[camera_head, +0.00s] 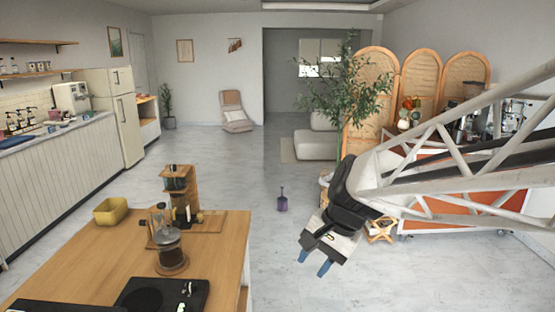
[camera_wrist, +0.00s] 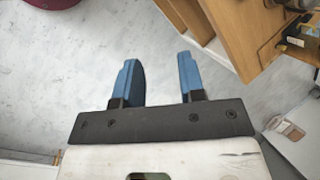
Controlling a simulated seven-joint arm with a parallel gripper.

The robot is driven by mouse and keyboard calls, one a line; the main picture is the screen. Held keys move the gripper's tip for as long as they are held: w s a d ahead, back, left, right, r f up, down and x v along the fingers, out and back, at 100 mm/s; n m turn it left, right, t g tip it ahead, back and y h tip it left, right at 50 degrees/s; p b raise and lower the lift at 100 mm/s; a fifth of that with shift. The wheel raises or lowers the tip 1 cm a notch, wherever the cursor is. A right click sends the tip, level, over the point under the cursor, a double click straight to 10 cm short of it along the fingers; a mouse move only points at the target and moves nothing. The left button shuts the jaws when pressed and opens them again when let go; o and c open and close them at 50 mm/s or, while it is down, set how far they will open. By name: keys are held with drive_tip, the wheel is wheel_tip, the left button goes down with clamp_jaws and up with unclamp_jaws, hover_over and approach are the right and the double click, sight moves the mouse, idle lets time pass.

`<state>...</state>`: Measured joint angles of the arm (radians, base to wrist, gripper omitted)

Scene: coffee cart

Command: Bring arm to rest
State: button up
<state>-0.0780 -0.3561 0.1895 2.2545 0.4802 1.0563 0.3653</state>
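My gripper (camera_head: 315,263) hangs from my arm at the right of the head view, with its blue fingertips pointing down over the open floor. It is to the right of the wooden table and touches nothing. In the wrist view my gripper (camera_wrist: 158,80) shows two blue fingers spread apart, with only grey floor between them. It is open and empty.
A wooden table (camera_head: 100,255) at the front left holds a glass coffee maker (camera_head: 170,250), a yellow bin (camera_head: 110,211), a wooden stand (camera_head: 180,185) and a black appliance (camera_head: 160,294). The orange-and-white cart (camera_head: 440,216) stands behind my arm. The middle floor is mostly free.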

drive_tip(key=s+d+f+n+t+h, duration=0.1)
drive_tip(key=s+d+n+h, duration=0.4)
drive_tip(key=s+d, duration=0.6)
drive_tip(key=s+t, duration=0.1)
drive_tip(key=s, duration=0.2)
drive_tip(key=shift+s+f+n, duration=0.25)
drive_tip(key=shift+s+n, duration=0.1)
drive_tip(key=shift+n, duration=0.05)
